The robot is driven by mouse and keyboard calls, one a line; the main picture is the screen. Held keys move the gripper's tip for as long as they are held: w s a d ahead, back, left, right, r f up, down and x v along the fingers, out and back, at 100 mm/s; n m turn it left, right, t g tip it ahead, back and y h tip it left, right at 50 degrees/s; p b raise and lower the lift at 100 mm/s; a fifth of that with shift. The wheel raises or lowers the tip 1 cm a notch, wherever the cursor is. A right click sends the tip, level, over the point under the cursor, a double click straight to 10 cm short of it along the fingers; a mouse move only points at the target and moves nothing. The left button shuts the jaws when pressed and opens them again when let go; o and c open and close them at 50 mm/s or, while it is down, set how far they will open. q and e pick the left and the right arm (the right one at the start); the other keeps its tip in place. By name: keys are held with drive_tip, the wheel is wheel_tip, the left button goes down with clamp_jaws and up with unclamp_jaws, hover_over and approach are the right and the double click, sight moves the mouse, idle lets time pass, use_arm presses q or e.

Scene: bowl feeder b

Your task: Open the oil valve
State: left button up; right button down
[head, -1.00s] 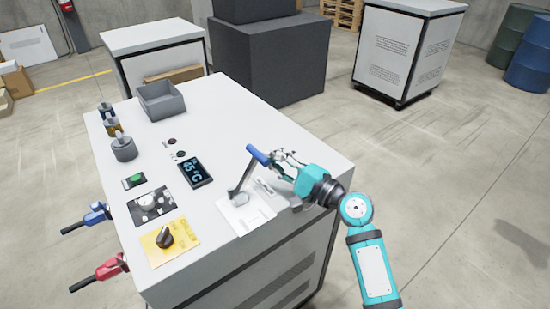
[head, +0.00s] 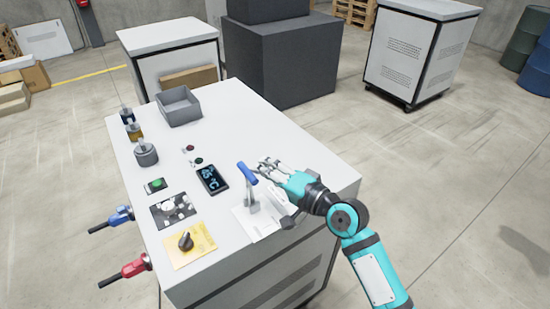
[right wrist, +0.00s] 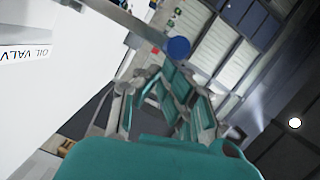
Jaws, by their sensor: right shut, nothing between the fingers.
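A lever with a blue handle (head: 247,173) and a grey shaft (head: 253,196) stands nearly upright on a white plate (head: 262,225) at the right front of the console top. In the right wrist view the round blue handle end (right wrist: 178,48) shows just past the fingers, and a label reading "OIL VALV" (right wrist: 26,52) is at the left, partly cut off. My right gripper (head: 266,165) is shut and empty, just right of the blue handle. It also shows in the right wrist view (right wrist: 165,77). I cannot tell whether it touches the handle. My left gripper is out of view.
The console top (head: 240,120) also carries a grey open box (head: 180,108), a display (head: 212,179), a green button (head: 155,185) and a yellow plate (head: 190,246) with a black knob. Blue (head: 118,217) and red (head: 133,267) handles stick out at its left side.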

sight(251, 175)
drive_tip(key=s+a+n+p, duration=0.1)
drive_tip(key=p, duration=0.1)
drive_tip(key=s+a+r+n+h+p, duration=0.1)
drive_tip(key=a+n+p, duration=0.1)
drive_tip(key=shift+s, duration=0.1)
use_arm(q)
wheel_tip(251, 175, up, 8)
drive_tip(key=p, duration=0.2)
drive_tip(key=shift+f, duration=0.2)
use_arm(e)
drive_tip(key=shift+s+a+f+n, duration=0.3)
drive_tip(key=shift+s+a+n, duration=0.2)
drive_tip(key=shift+a, duration=0.15)
drive_tip(key=shift+s+a+f+n, duration=0.25)
drive_tip(key=shift+s+a+n, duration=0.2)
drive_tip(key=shift+a, duration=0.2)
use_arm(q)
drive_tip(key=shift+p, duration=0.3)
